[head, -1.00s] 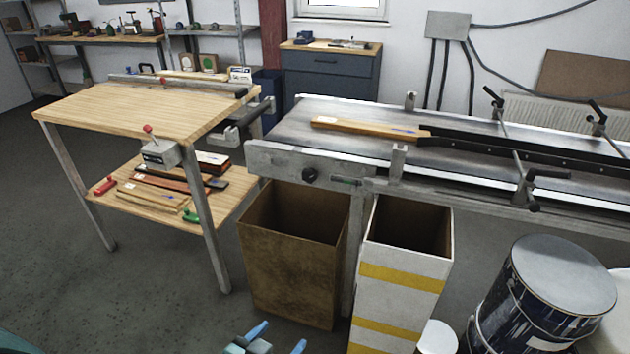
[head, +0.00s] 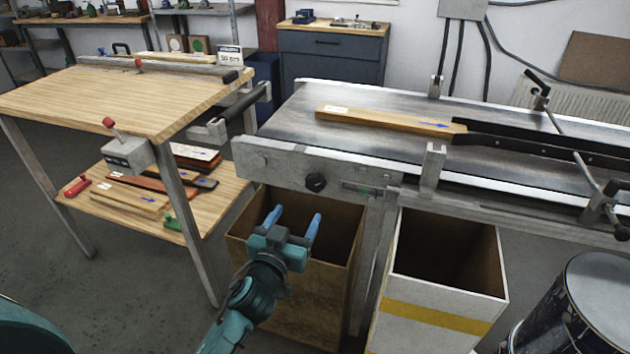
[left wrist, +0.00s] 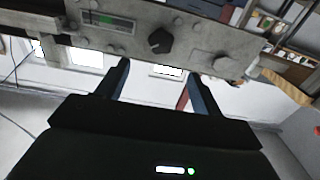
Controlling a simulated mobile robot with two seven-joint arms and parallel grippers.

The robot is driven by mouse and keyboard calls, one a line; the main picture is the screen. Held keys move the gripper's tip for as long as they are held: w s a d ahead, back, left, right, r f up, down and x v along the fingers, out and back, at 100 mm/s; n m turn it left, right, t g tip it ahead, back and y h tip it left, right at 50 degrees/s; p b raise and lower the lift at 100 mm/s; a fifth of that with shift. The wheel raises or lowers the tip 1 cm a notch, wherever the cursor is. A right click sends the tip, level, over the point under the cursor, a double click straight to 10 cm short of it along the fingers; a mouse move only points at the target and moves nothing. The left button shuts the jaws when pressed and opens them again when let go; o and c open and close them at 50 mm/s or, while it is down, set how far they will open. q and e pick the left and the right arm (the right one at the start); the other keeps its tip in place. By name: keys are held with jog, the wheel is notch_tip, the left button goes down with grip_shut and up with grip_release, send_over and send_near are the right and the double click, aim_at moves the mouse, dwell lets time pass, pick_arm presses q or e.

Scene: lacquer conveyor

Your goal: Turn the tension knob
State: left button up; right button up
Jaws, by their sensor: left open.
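The tension knob, a small black knob (head: 316,183), sits on the grey front end plate of the conveyor (head: 270,163). In the left wrist view the black knob (left wrist: 160,40) shows beyond the fingertips, a little left of the midline between them. My left gripper (head: 292,217) has its two blue fingers apart and nothing between them. In the head view it is below and slightly left of the knob, in front of the brown bin, and not touching the knob. In the left wrist view the left gripper (left wrist: 158,70) also shows open. My right gripper is not in view.
A brown bin (head: 340,290) and a white bin with a yellow stripe (head: 440,318) stand below the conveyor. A wooden workbench (head: 130,100) with a lower shelf is at left. A wooden board (head: 385,120) lies on the belt. A dark drum (head: 590,310) stands at right.

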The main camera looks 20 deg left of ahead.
aim_at(313, 184)
pick_arm(q)
jog(key=w, duration=1.1)
jog(key=shift+w+d+b, duration=0.15)
jog(key=shift+w+b, duration=0.2)
jog(key=shift+w, duration=0.05)
jog(key=shift+c, duration=0.5)
jog(key=c, duration=0.9)
